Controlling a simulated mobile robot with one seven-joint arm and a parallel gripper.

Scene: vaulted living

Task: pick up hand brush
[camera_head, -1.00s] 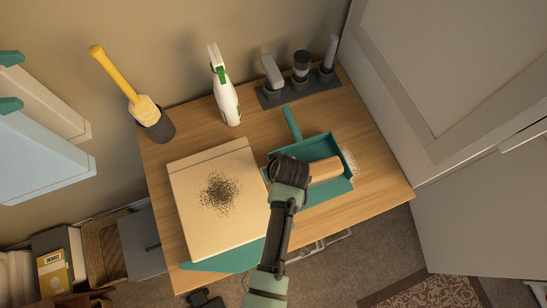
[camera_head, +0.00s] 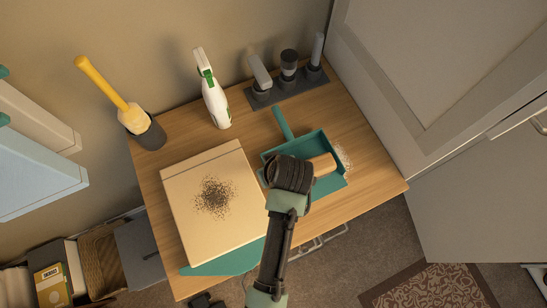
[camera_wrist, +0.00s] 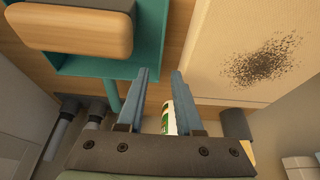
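The hand brush (camera_head: 323,164) has a light wooden body and lies in a teal dustpan (camera_head: 333,184) on the wooden table. Pale bristles show past the dustpan's right edge in the head view. In the wrist view the brush (camera_wrist: 75,32) is at the upper left, wooden with a dark upper part, over the dustpan (camera_wrist: 150,40). My gripper (camera_wrist: 160,74) is open and empty, its two blue fingers apart beside the dustpan. In the head view my wrist covers the left part of the dustpan and the fingers are hidden.
A cream box (camera_head: 180,205) with dark specks on top stands left of the dustpan. A white spray bottle (camera_head: 215,103), a yellow-handled brush in a dark holder (camera_head: 149,134) and a dark rack (camera_head: 292,90) stand along the back. A white cabinet (camera_head: 430,90) is at the right.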

